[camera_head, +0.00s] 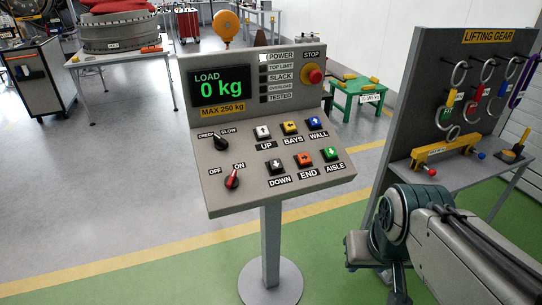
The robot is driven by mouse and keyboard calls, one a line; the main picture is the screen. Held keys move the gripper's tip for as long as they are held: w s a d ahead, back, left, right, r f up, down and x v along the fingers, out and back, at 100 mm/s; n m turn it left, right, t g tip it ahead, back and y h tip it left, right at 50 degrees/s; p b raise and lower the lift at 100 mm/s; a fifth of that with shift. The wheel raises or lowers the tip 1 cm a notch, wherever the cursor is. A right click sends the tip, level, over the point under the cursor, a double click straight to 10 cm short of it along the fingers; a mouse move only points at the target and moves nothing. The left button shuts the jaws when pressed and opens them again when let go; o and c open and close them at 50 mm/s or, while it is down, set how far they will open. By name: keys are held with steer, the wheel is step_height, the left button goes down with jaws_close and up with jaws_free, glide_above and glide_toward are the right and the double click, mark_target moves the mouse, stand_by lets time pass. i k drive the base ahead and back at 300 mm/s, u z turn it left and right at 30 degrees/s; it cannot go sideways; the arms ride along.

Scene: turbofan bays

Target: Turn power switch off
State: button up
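The power switch (232,179) is a rotary knob with a red pointer at the lower left of the grey control panel (325,175). Its pointer is tilted up to the right, toward the ON label (239,167); the OFF label (215,172) is at its upper left. The POWER lamp (264,57) looks white and lit, and the display (220,87) reads LOAD 0 kg in green. My arm is at the lower right, right of the panel and apart from it. No gripper fingertips show.
The panel stands on a post with a round base (270,282). A lifting gear rack (425,90) stands right.

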mark_target(231, 182)
steer(key=z, duration=0.1)
steer(key=i, duration=1)
steer(key=u, duration=0.45)
